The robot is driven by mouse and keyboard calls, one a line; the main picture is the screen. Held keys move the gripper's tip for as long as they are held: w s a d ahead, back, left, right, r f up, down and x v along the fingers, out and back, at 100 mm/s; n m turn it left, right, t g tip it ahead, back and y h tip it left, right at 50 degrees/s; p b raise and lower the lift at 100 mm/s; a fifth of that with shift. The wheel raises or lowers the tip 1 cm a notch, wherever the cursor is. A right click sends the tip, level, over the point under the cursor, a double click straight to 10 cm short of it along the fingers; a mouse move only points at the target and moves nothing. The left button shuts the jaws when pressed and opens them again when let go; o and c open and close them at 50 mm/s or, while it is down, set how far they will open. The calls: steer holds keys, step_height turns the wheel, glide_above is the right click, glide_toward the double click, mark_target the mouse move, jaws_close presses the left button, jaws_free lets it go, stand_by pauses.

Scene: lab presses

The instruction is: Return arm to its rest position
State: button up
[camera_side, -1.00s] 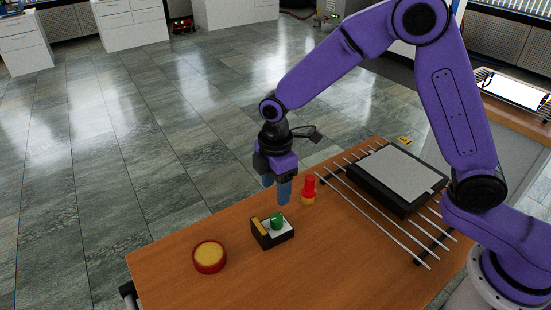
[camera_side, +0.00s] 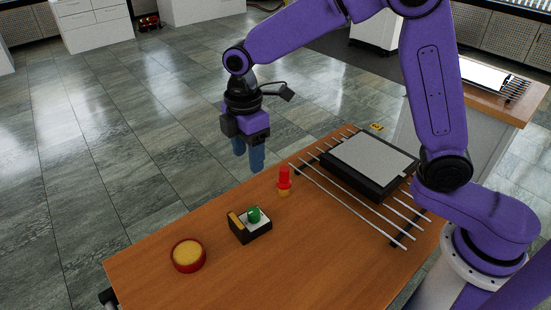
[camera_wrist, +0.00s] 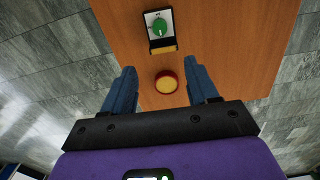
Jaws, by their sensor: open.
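My gripper (camera_side: 248,158) hangs from my purple arm, pointing down above the wooden table (camera_side: 300,258), near its far edge. Its two blue fingers are apart with nothing between them; in the wrist view the open fingers (camera_wrist: 162,88) also hold nothing. A small black box with a green button (camera_side: 253,214) stands on the table below the gripper; it also shows in the wrist view (camera_wrist: 159,27). A round red-rimmed yellow button (camera_side: 188,255) lies to its left and appears beyond the open fingers in the wrist view (camera_wrist: 166,82).
A red-topped small post (camera_side: 284,178) stands right of the green-button box. A black device with a grey top (camera_side: 372,163) sits on metal rods (camera_side: 352,212) at the right. White cabinets (camera_side: 95,22) stand far back on the tiled floor. The front of the table is clear.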

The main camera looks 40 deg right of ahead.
steer(key=s+d+m, duration=0.1)
steer(key=s+d, duration=0.4)
steer(key=s, duration=0.4)
steer(key=s+d+m, duration=0.2)
steer(key=s+d, duration=0.4)
steer(key=s, duration=0.3)
steer(key=s+d+r+m, duration=0.1)
steer(key=s+d, duration=0.5)
steer(key=s, duration=0.3)
steer(key=shift+s+m, duration=0.15)
steer(key=shift+m, duration=0.15)
